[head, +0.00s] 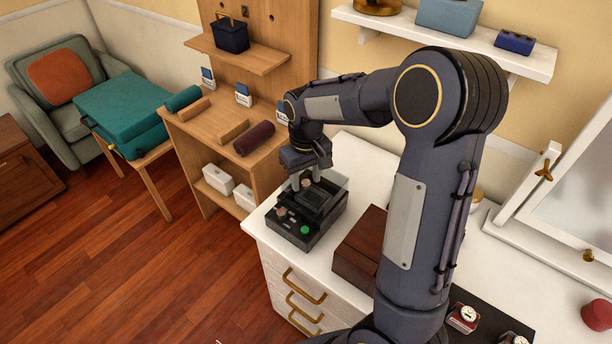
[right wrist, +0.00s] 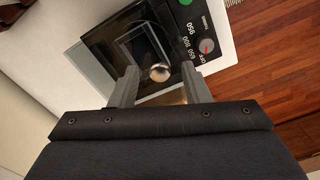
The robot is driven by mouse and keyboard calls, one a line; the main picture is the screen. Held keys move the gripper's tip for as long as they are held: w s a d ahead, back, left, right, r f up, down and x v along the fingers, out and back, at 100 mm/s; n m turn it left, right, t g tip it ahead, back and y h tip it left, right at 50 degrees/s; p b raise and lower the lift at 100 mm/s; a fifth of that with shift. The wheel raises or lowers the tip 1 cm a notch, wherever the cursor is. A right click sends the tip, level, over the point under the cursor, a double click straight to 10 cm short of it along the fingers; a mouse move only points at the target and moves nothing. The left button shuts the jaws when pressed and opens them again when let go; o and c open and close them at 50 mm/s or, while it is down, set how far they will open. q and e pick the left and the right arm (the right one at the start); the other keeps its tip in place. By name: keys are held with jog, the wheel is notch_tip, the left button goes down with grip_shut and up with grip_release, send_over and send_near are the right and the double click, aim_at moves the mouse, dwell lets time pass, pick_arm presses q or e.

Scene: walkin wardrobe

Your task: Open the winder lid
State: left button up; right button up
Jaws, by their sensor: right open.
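The winder (head: 292,232) is a black box on the white dresser top, with a green button and dials on its front panel. It also shows in the right wrist view (right wrist: 184,42). Its clear, dark-tinted lid (head: 335,182) is hard to make out, and I cannot tell how far it is raised. A round metallic knob (right wrist: 160,72) shows at the winder. My right gripper (head: 305,184) points down over the winder. In the right wrist view its open fingers (right wrist: 162,84) stand apart on either side of the knob, with gaps visible. My left gripper is not in view.
A dark brown wooden box (head: 360,247) stands right of the winder, close to my right arm. A wooden shelf unit (head: 180,140) with rolls and cards is to the left. A mirror (head: 575,190) and a watch tray (head: 490,318) are at right.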

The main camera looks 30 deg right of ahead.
jog(key=shift+c, duration=0.4)
grip_shut()
jog(key=shift+r, duration=0.1)
